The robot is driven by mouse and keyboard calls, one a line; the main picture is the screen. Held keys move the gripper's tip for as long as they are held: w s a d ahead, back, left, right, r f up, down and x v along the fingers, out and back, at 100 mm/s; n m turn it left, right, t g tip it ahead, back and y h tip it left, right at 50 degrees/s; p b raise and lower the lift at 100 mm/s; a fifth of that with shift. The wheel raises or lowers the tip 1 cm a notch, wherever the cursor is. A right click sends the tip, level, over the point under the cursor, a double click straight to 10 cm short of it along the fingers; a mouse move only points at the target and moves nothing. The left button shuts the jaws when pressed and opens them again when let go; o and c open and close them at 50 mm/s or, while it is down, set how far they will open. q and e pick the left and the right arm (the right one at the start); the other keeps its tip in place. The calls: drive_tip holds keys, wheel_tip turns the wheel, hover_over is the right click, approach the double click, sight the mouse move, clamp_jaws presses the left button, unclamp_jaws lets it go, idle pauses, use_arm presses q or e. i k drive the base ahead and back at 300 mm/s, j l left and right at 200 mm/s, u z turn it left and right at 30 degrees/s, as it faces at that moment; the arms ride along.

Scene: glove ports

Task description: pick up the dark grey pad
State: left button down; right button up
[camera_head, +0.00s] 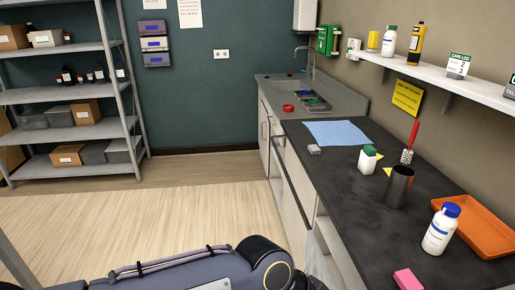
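I cannot make out a clearly dark grey pad in the head view. A small grey block (314,149) lies on the dark countertop, just in front of the blue cloth; it looks light to mid grey, and I cannot tell if it is the pad. A pink block (408,279) lies at the near edge of the counter. One of my arms crosses the bottom of the picture from the left, over the floor. Neither of my grippers shows.
The dark counter (335,190) holds a blue cloth (336,133), a green-capped white bottle (367,160), a dark metal cup (399,187), a blue-capped bottle (441,230) and an orange tray (476,228). A wall shelf (440,78) overhangs the right. Open floor lies left.

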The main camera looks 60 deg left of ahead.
sight(314, 149)
drive_tip(key=u, duration=1.6)
drive_tip(key=i+j+z, duration=0.3)
drive_tip(key=z, duration=0.2)
drive_tip(key=i+j+z, duration=0.2)
drive_tip(key=j+z, duration=0.25)
drive_tip(key=l, duration=0.1)
